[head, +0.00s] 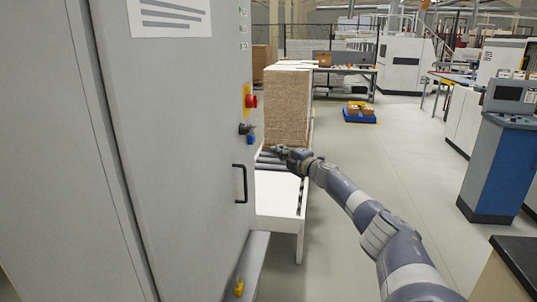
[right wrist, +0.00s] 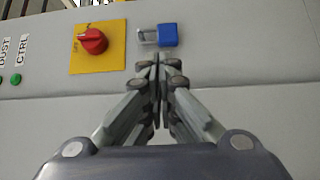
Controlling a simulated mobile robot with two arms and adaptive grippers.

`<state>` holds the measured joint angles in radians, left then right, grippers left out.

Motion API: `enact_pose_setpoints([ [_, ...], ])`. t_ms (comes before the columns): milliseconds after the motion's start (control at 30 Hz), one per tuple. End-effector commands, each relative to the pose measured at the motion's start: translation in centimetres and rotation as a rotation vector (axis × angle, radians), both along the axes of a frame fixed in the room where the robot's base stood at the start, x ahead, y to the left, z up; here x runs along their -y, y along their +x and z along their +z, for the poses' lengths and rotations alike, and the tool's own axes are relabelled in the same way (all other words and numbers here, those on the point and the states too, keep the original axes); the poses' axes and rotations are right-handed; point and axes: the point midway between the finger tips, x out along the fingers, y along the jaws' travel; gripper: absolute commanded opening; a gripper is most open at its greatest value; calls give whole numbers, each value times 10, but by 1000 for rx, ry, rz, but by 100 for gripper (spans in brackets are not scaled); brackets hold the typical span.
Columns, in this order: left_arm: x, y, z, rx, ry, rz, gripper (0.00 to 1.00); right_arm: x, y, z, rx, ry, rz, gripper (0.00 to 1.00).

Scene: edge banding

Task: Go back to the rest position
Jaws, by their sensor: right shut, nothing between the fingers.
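My right arm reaches forward from the lower right in the head view, and its gripper (head: 277,150) is in front of the grey cabinet (head: 180,160), near its handle side. In the right wrist view the fingers of the right gripper (right wrist: 158,65) are shut with nothing between them. Their tips point at the cabinet face, just below a blue padlock (right wrist: 168,35); I cannot tell whether they touch it. The padlock also shows in the head view (head: 250,139). My left gripper is in neither view.
A red rotary switch on a yellow plate (right wrist: 92,42) sits beside the padlock. A black door handle (head: 241,184) is below. A stack of boards (head: 287,105) stands on a roller table (head: 280,193) behind the gripper. A blue console (head: 500,150) stands at right; floor between is clear.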

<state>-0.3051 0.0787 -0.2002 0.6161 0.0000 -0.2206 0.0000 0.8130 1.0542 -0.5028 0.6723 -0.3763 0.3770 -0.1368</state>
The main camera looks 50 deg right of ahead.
Motion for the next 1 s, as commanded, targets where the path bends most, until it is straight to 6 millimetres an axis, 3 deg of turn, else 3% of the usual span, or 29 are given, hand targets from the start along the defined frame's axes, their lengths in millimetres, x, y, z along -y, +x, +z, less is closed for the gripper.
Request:
enact_pose_setpoints([
  [100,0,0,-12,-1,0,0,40,12,-20,-5,-2,-2,2,0],
  [300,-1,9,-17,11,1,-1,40,24,-37,-4,-2,0,1,0],
  [667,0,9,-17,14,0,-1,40,24,-39,-9,-6,10,1,0],
  [767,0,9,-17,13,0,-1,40,14,-33,-40,-31,51,0,0],
  [833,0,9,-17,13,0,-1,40,2,-29,-78,-60,100,-8,0],
  [1000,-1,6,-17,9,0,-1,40,-38,-33,-199,-161,263,-48,0],
])
